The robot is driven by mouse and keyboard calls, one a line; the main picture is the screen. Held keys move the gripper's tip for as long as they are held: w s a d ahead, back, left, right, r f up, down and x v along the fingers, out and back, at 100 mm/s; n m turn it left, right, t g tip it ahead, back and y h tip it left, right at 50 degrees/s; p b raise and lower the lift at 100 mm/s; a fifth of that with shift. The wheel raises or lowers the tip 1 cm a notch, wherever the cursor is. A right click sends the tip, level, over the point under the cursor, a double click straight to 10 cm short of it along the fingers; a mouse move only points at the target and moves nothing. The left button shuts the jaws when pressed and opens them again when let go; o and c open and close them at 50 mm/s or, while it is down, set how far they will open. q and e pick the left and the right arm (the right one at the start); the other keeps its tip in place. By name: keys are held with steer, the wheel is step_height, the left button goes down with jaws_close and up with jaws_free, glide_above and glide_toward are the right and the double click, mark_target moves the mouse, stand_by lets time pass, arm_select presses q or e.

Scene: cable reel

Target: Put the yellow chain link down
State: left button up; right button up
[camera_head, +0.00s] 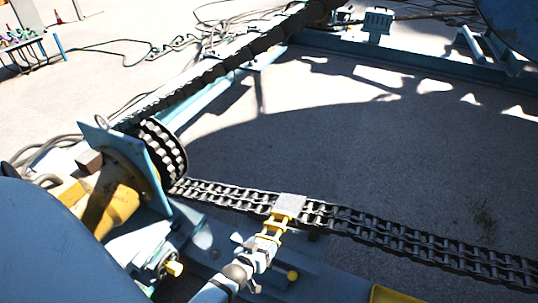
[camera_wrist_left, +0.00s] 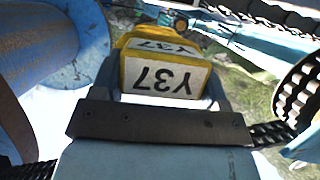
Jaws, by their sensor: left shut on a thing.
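In the left wrist view the yellow chain link (camera_wrist_left: 124,77) is a yellow block with white labels reading Y37, upside down. My left gripper (camera_wrist_left: 163,82) is shut on it, with grey fingers at its two sides. In the head view my left gripper (camera_head: 280,220) shows small near the lower middle, over the dark chain (camera_head: 380,232). Yellow parts and a pale grey plate show there; I cannot tell which belong to the link. Whether the link touches the chain is unclear. My right gripper is not in view.
A chain-wrapped drum (camera_head: 163,150) with a blue flange (camera_head: 130,150) stands at the left. A long blue beam (camera_head: 410,62) crosses the back. A small table (camera_head: 27,42) stands far left. Open ground (camera_head: 330,150) lies in the middle.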

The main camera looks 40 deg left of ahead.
arm_select(q)
steer(key=shift+w+r, duration=0.1)
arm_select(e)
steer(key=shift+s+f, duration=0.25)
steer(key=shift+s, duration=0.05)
